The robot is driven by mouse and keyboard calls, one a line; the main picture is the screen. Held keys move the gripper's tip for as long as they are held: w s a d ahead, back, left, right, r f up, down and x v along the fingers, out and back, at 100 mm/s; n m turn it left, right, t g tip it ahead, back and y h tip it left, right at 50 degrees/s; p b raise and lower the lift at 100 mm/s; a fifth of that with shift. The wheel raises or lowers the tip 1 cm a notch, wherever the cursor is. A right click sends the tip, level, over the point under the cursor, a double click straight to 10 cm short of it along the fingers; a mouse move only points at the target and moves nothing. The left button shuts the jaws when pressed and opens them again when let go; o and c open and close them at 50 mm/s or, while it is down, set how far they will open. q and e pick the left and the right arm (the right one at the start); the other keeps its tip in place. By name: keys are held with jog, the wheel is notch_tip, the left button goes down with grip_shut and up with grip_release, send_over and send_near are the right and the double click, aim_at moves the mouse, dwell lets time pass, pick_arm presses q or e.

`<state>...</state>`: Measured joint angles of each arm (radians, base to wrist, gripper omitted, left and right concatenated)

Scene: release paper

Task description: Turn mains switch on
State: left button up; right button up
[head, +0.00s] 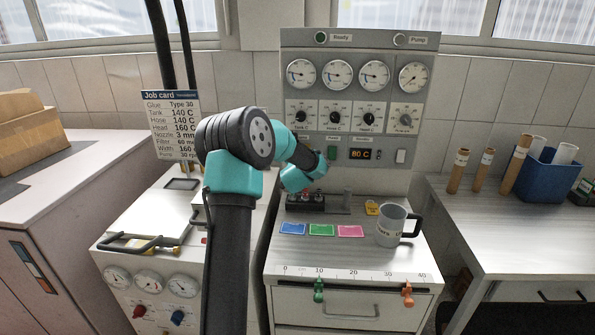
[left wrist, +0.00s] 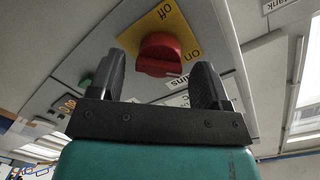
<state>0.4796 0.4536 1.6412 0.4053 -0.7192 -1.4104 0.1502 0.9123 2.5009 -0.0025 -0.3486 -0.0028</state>
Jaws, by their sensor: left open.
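The mains switch is a red rotary knob (left wrist: 160,54) on a yellow plate (left wrist: 181,28) marked "off" and "on" in the left wrist view. My left gripper (left wrist: 160,78) is open, with one black finger on each side of the knob's near end. I cannot tell whether the fingers touch it. In the head view my teal and black left arm reaches to the grey control panel (head: 425,152). It hides the switch and the fingers there. My right gripper is not in view.
On the bench below are coloured cards, a grey mug (head: 391,226) and a black-topped block (head: 305,201). A job card (head: 172,125) stands at left.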

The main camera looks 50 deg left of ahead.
pick_arm(q)
jog(key=v, duration=1.5)
jog(key=shift+s+d, duration=0.2)
jog(key=shift+s, duration=0.1)
